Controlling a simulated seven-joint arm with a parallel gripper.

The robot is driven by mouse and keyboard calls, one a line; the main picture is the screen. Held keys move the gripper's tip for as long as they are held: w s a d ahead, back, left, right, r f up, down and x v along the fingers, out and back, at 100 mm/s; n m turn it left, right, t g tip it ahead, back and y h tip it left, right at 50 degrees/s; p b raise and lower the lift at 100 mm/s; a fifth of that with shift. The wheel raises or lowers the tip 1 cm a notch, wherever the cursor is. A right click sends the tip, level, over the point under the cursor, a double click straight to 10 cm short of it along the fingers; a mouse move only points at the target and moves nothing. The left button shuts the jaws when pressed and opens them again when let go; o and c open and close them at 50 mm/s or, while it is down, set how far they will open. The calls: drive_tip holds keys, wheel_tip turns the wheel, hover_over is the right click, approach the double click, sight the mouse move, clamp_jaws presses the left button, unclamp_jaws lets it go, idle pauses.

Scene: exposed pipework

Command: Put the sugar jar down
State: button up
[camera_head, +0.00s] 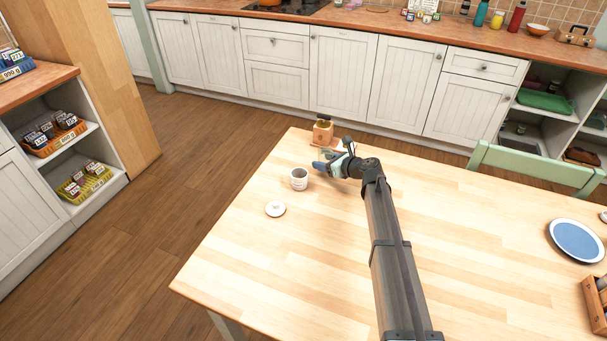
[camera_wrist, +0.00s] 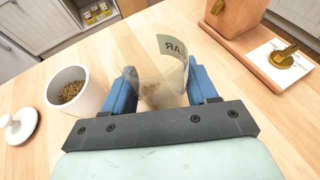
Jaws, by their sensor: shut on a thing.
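The sugar jar (camera_wrist: 158,72) is clear glass with a green label, partly showing letters that end in "AR". My gripper (camera_wrist: 164,84) is shut on it, with one blue finger on each side. In the head view my gripper (camera_head: 329,166) is over the far left part of the wooden table (camera_head: 290,245). The jar is hard to make out there, being clear and small. A little pale content shows low in the jar. I cannot tell whether its base touches the table.
A wooden grinder (camera_head: 322,133) stands behind, near the far edge. A blue plate (camera_head: 577,240) lies far right. The front left tabletop is clear.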

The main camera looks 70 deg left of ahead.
drive_tip(key=w+d+r, duration=0.3)
drive_tip(key=d+r, duration=0.2)
drive_tip(key=r, duration=0.3)
drive_tip(key=shift+f, duration=4.65)
drive_tip(key=shift+f, duration=0.1)
drive_tip(key=o, duration=1.1)
drive_tip(key=shift+f, duration=0.1)
drive_tip(key=shift+o, duration=0.2)
drive_tip(key=shift+r, duration=0.25)
drive_tip(key=v, duration=1.2)
drive_tip(key=shift+w, duration=0.15)
